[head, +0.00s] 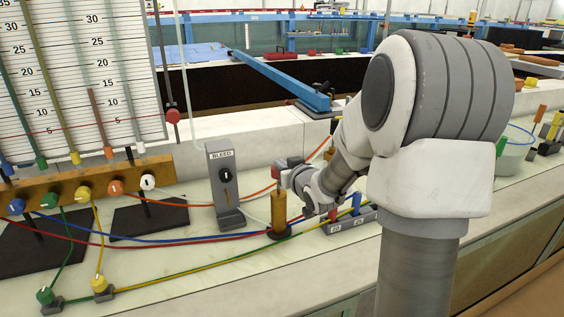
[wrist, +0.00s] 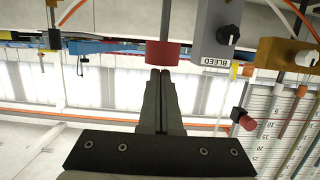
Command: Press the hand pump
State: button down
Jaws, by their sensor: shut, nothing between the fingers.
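The hand pump is an upright brass-coloured cylinder (head: 278,211) with a red knob (head: 279,173) at its top, standing on the pale bench in the head view. In the wrist view, which is upside down, the red knob (wrist: 163,53) sits on a grey rod right at my fingertips. My gripper (wrist: 160,73) is shut and empty, its two dark fingers together and pointing at the knob. In the head view my gripper (head: 293,164) is at the pump's top, partly hidden by my wrist. I cannot tell whether the fingertips touch the knob.
A grey BLEED panel (head: 225,188) with a black knob stands just left of the pump. Left of it is a manometer board (head: 80,80) over a brass manifold (head: 70,190). Coloured tubes cross the bench. A grey block (head: 350,221) with a blue peg stands right of the pump.

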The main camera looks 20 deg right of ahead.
jog(key=shift+f, duration=0.1)
notch_tip(320, 180, down, 5)
jog(key=b, duration=0.5)
dwell(0.5)
